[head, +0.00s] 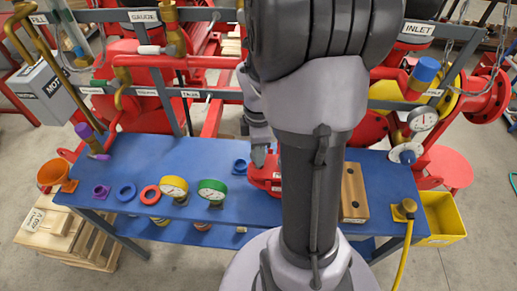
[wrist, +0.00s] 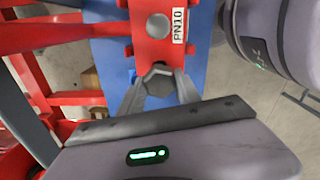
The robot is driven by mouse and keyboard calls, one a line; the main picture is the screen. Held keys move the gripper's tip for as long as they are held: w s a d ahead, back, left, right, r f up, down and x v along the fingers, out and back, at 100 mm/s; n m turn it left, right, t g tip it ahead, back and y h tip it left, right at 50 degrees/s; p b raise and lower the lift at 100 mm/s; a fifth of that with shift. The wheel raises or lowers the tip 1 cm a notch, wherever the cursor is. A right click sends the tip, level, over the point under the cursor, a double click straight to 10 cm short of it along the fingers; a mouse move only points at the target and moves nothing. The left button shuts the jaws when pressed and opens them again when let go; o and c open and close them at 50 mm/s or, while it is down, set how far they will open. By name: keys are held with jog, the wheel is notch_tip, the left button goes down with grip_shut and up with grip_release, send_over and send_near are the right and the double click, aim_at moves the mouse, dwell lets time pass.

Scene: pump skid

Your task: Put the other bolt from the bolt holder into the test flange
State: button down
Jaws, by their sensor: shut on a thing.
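The red test flange (head: 264,178) lies on the blue bench, partly hidden behind my arm in the head view. In the wrist view the flange (wrist: 150,52) carries a PN10 label. My gripper (wrist: 160,92) is shut on a grey hex-headed bolt (wrist: 158,80) at the flange's near end. I cannot tell how deep this bolt sits, as its shank is hidden. A round grey thing (wrist: 158,25) shows further along the flange; it looks like a bolt head. The wooden bolt holder (head: 353,178) stands right of my arm, with dark holes visible and no bolt seen in it.
Red pipework and a grey rail (head: 205,92) stand behind. A yellow bin (head: 442,215) is at the right.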

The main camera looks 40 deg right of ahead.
jog(key=shift+f+b, duration=1.3)
jog(key=shift+f, duration=0.6)
jog(key=c, duration=0.8)
grip_release()
jog(key=shift+o, duration=0.2)
